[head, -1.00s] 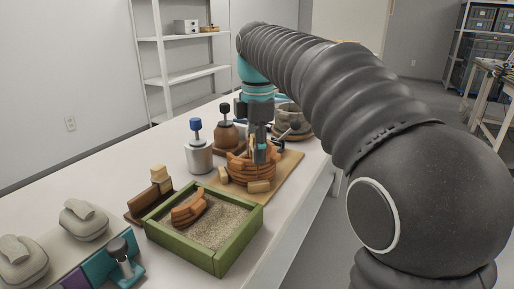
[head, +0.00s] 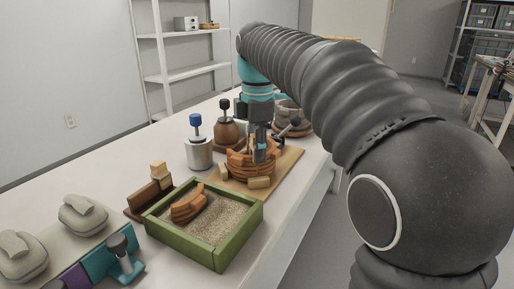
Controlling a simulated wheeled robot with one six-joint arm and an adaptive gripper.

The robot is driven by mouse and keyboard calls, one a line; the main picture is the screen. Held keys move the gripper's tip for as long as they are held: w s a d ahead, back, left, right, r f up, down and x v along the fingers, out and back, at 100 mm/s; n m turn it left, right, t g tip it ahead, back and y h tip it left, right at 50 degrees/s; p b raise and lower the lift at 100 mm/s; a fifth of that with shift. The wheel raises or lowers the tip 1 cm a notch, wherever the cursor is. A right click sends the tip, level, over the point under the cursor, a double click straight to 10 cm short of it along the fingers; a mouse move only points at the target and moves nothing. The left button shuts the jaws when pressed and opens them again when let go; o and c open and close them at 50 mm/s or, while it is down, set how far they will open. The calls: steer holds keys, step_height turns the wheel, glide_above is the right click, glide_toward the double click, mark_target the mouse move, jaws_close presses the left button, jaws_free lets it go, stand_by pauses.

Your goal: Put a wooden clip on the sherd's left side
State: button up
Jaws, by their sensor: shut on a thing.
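The terracotta pot (head: 239,167), built up from sherds, stands on a wooden board (head: 290,163) in the middle of the bench. My gripper (head: 260,156) points down at the pot's rim, its fingers in front of the pot's wall. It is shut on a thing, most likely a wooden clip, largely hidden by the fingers. The sherd's edges at the pot cannot be made out. Pale wooden blocks (head: 259,182) sit against the pot's front and left. A dark wooden rack (head: 137,206) holds pale wooden pieces (head: 158,168).
A green sand tray (head: 218,262) with a curved terracotta piece (head: 187,206) lies in front of the board. Grey stone-like objects (head: 83,216) lie at left.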

steer(key=o, duration=0.8)
stand_by(0.4)
steer(key=shift+r+p, duration=1.2)
steer(key=shift+r, duration=1.05)
